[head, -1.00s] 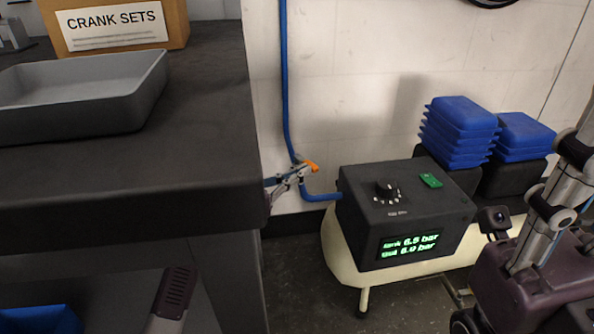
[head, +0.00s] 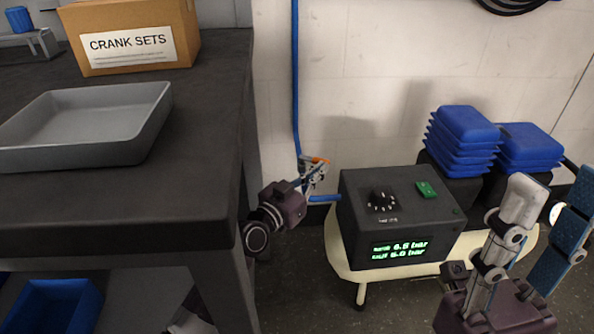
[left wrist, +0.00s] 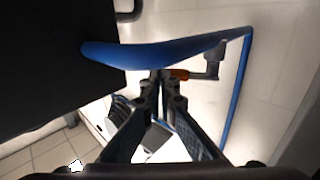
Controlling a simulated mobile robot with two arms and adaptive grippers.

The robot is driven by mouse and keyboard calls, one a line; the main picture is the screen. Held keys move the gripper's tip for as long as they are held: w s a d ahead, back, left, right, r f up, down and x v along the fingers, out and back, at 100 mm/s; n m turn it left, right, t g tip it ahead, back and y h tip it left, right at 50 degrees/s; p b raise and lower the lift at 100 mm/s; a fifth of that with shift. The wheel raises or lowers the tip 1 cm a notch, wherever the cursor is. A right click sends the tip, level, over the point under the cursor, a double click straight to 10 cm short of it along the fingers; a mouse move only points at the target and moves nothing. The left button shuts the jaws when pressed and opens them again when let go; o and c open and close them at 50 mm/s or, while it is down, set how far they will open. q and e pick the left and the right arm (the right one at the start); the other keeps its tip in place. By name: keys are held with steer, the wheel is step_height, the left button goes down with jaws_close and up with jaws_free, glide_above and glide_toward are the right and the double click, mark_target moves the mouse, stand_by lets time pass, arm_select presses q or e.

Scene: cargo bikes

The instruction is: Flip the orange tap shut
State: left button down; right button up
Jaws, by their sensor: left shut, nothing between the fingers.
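The orange tap (head: 319,160) sits on the blue air line by the wall, just beyond the bench's right edge. In the left wrist view its orange handle (left wrist: 180,74) shows beside the fingertips, with a grey fitting to its right. My left gripper (head: 314,174) reaches past the bench edge, right at the tap and partly covering it. Its fingers (left wrist: 160,76) are together and hold nothing; I cannot tell whether they touch the handle. My right gripper (head: 545,225) is at the lower right, its fingers spread and empty, away from the tap.
The dark compressor box (head: 385,225) with a green display stands right of the tap. The bench (head: 205,190) holds a grey tray (head: 150,130) and a crank sets box (head: 180,55). Stacked blue bins (head: 463,140) stand behind the compressor. A blue pipe (head: 295,80) runs up the wall.

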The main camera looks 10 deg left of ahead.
arm_select(q)
steer(key=shift+x, duration=0.85)
steer(key=shift+s, duration=0.15)
steer(key=v, duration=1.1)
steer(key=shift+s, duration=0.35)
steer(key=shift+a, duration=0.15)
